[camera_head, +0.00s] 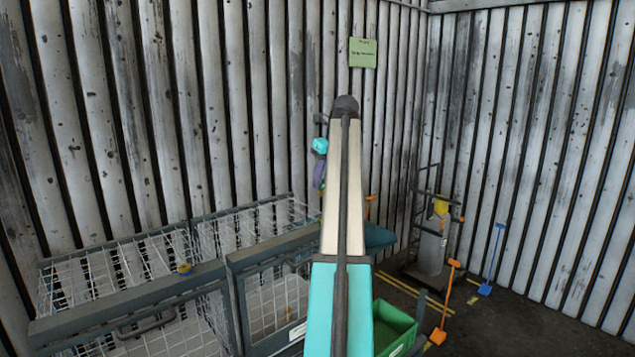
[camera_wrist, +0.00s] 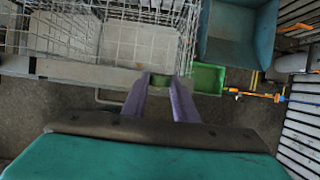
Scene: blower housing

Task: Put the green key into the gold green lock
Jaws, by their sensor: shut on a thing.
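My gripper (camera_wrist: 161,88) points its two purple fingers forward in the wrist view. They are shut on a small green piece, which looks like the green key (camera_wrist: 160,79), held between the fingertips. Its shape is mostly hidden. In the head view my gripper (camera_head: 319,176) is partly behind my own arm, in front of the back wall. A small round gold-coloured fitting with a bluish part (camera_head: 185,268) sits on the top edge of the left wire cage. I cannot tell whether it is a lock. No gold green lock is clearly visible.
Wire cages (camera_head: 150,300) with grey frames stand at the lower left. Orange (camera_head: 446,300) and blue (camera_head: 492,265) shovels and a grey machine (camera_head: 432,245) stand at the right.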

